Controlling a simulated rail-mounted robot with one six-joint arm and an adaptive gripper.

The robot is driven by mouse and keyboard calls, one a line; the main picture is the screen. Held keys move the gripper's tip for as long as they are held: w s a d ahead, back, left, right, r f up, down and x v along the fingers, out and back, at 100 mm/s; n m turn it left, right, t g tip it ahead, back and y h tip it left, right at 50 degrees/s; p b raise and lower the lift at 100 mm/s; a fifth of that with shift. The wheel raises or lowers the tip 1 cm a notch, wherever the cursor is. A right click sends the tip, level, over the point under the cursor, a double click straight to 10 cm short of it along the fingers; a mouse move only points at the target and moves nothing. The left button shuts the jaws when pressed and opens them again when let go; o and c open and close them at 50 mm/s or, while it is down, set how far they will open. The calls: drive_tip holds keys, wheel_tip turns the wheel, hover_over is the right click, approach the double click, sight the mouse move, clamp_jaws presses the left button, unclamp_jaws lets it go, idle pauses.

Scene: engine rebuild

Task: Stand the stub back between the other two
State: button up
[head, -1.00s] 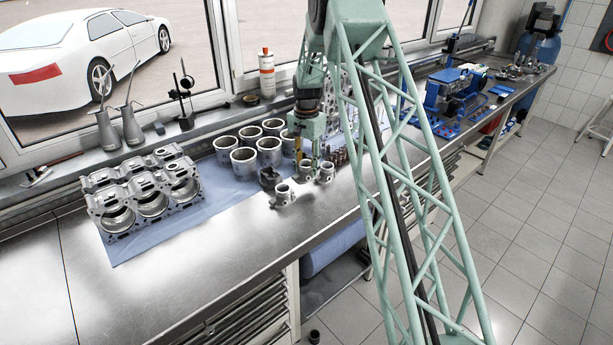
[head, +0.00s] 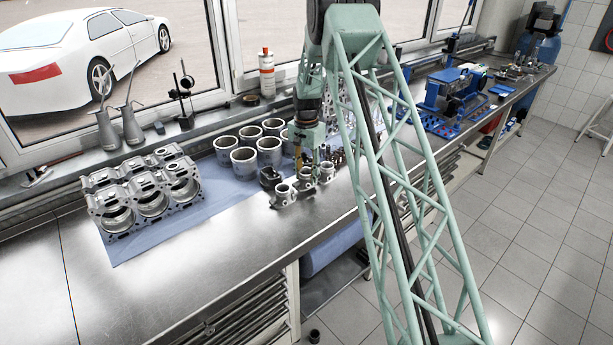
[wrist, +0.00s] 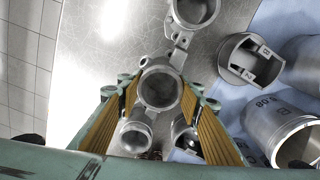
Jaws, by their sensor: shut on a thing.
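The held stub, a short grey flanged metal tube, is between the two yellow-padded fingers of my gripper (wrist: 160,110) in the wrist view, its round opening (wrist: 159,89) facing the camera. In the head view my gripper (head: 313,165) is low over the bench, with the held stub (head: 304,184) at its fingertips. A second stub (head: 283,197) stands nearer the front-left; in the wrist view it is at the top (wrist: 195,12). A third stub (head: 326,172) stands on the other side; in the wrist view it is below the held one (wrist: 137,136). I cannot tell whether the held stub touches the bench.
A dark piston (head: 269,178) stands close by, also in the wrist view (wrist: 248,62). Several cylinder liners (head: 244,162) and an engine block (head: 147,197) stand on a blue mat (head: 213,205). The steel bench (head: 185,275) is clear at the front left.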

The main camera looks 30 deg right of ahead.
drive_tip(key=shift+f+b, duration=0.35)
drive_tip(key=shift+f, duration=0.2)
drive_tip(key=o, duration=1)
drive_tip(key=shift+r, duration=0.1)
drive_tip(key=shift+r+p, duration=0.5)
drive_tip(key=shift+r, duration=0.1)
drive_tip(key=shift+r+b, duration=0.4)
drive_tip(key=shift+r, duration=5.5)
